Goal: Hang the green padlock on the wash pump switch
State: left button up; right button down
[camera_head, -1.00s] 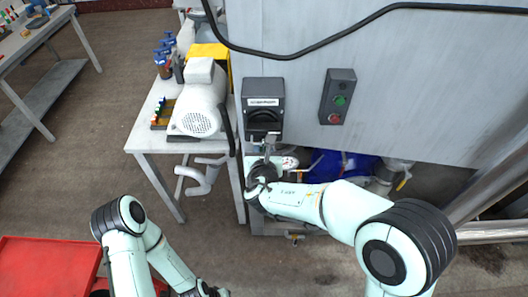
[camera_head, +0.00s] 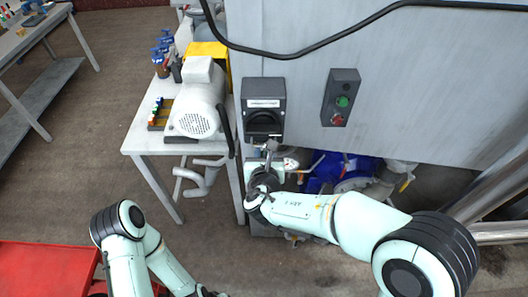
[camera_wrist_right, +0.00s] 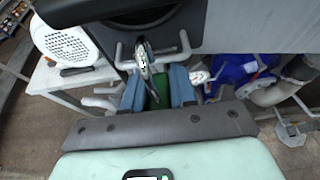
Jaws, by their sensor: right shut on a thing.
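The green padlock (camera_wrist_right: 158,93) is between the blue-grey fingers of my right gripper (camera_wrist_right: 158,88), with its metal shackle (camera_wrist_right: 143,60) pointing up toward the switch. The black rotary switch (camera_head: 264,110) with a pale label, too small to read, is on the front of the grey cabinet. Its lower part also shows at the top of the right wrist view (camera_wrist_right: 185,20). My right gripper (camera_head: 269,150) is just below the switch; whether the shackle touches it cannot be told. My left gripper (camera_head: 207,292) is low at the bottom edge, mostly cut off.
A push-button box (camera_head: 341,97) with green and red buttons is right of the switch on the cabinet (camera_head: 430,70). A white motor (camera_head: 198,110) stands on a table to the left. A blue pump (camera_head: 340,172) and pipes are below the cabinet. A red surface (camera_head: 45,268) is at lower left.

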jog(key=shift+s+a+b, duration=0.15)
jog(key=shift+s+b, duration=0.25)
jog(key=shift+s, duration=1.1)
jog(key=shift+s, duration=0.1)
jog(key=shift+f, duration=0.1)
